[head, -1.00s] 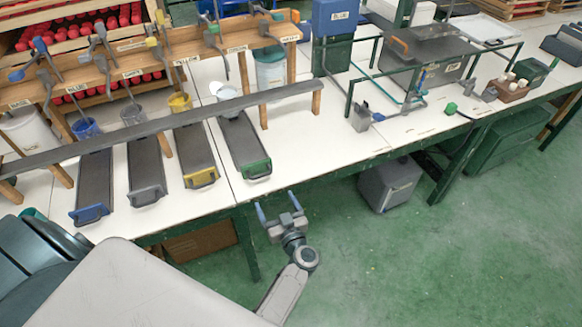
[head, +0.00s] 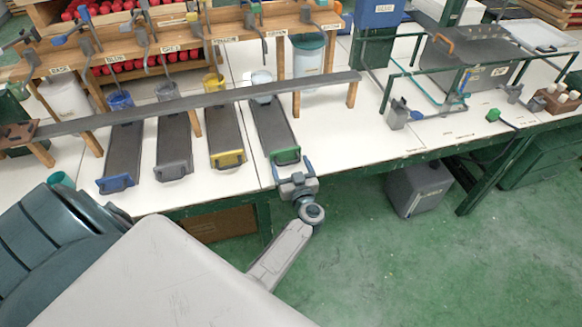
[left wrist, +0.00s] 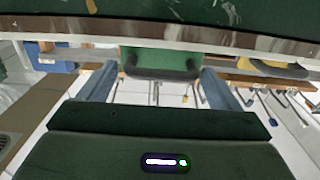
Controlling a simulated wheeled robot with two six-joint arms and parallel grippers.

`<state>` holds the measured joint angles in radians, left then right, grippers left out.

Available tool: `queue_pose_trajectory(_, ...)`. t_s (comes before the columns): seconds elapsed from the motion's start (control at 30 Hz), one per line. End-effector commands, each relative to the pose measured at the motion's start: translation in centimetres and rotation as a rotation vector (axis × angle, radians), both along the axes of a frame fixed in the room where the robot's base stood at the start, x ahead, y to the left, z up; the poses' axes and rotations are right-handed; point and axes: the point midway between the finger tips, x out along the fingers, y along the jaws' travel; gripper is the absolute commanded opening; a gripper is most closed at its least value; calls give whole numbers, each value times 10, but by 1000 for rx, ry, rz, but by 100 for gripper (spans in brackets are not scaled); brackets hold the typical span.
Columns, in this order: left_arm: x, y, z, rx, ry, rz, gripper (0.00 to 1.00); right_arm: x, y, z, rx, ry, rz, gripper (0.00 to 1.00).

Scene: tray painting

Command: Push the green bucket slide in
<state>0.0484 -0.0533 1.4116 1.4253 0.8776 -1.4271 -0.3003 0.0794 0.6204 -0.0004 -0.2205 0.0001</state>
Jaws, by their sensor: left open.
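The green bucket slide (head: 272,127) is a dark grey track with a green front end and a dark handle, lying near the table's front edge. A pale bucket (head: 261,78) is at its far end, partly hidden by the long rail. My left gripper (head: 292,168) is open in front of the green end, its fingers on either side of the handle. In the left wrist view the green end (left wrist: 160,58) with its dark handle shows between the two fingers (left wrist: 162,86); contact cannot be told. My right gripper is not in view.
Yellow (head: 228,159), grey (head: 173,171) and blue (head: 117,184) ended slides lie to the left. A long dark rail (head: 200,104) crosses above the slides. A green pipe frame (head: 420,112) stands to the right. A grey box (head: 418,188) is under the table.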

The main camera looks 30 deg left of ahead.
Motion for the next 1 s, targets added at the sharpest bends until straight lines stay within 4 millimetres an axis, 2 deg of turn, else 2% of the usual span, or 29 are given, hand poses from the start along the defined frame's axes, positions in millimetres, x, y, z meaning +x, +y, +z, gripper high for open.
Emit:
queue_pose_trajectory(0.07, 0, 0, 0, 0, 0, 0, 84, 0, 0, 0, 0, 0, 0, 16)
queue_pose_trajectory(0.3, 0, 0, 0, 0, 0, -1, 37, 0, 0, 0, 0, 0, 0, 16)
queue_pose_trajectory(0.33, 0, 0, 0, 0, 0, -1, 35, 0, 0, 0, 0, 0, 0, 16)
queue_pose_trajectory(0.43, 4, 3, 2, 1, -1, -2, 35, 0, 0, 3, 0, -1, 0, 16)
queue_pose_trajectory(0.7, 26, 29, 2, 1, -1, -3, 35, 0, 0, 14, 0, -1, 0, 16)
queue_pose_trajectory(0.97, 27, 30, 1, 1, -2, -3, 35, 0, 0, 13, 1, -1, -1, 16)
queue_pose_trajectory(1.0, 27, 30, 1, 1, -2, -3, 78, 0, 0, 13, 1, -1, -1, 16)
